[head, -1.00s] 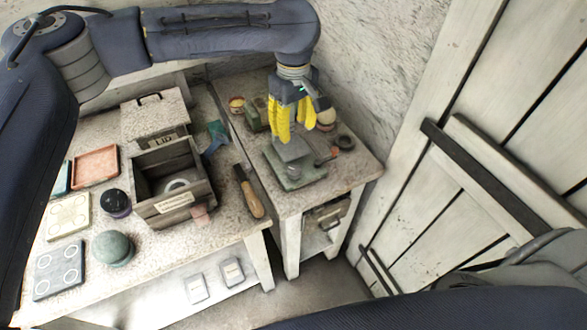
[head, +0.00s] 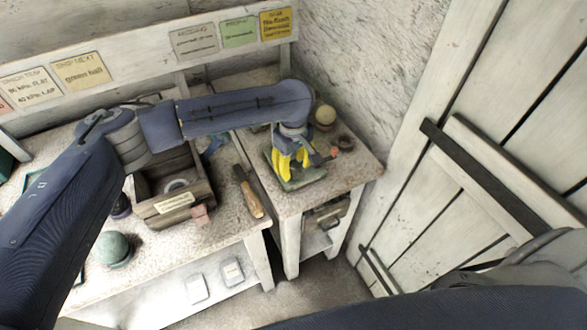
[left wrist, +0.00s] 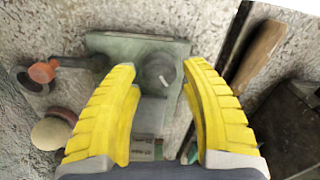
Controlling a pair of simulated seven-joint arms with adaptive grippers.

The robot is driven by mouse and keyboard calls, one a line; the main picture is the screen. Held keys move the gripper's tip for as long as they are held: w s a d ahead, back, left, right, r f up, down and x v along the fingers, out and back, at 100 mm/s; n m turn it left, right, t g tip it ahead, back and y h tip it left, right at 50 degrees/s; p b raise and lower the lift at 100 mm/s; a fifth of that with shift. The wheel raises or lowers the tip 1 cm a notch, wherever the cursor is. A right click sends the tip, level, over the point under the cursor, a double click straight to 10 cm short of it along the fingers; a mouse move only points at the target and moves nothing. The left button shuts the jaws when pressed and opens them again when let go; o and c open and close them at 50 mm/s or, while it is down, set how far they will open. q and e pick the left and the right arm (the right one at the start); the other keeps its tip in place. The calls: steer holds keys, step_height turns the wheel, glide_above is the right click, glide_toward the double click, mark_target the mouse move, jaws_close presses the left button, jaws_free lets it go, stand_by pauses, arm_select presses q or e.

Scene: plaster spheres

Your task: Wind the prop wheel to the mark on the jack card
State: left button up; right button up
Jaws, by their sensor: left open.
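The green jack base (head: 310,178) stands on the small side table, partly hidden by my left gripper (head: 289,172). In the left wrist view the base (left wrist: 112,42) carries a round grey wheel (left wrist: 158,69) with a short white mark on its face. My left gripper (left wrist: 160,74) is open above the base, its yellow fingers on either side of the wheel, with gaps showing. I cannot tell how low the tips are. A small pale green printed patch (left wrist: 144,149) shows between the fingers, too small to read; I cannot tell whether it is the jack card.
An orange-ended tool (left wrist: 44,72) and a pale ball (left wrist: 50,134) lie beside the base. A wooden-handled tool (head: 248,192), an open wooden box (head: 172,207) and a green dome (head: 113,248) are on the left bench. The wall (head: 365,65) rises close behind.

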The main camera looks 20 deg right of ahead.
arm_select(q)
steer(key=shift+f, duration=0.75)
steer(key=shift+c, duration=0.6)
jaws_close()
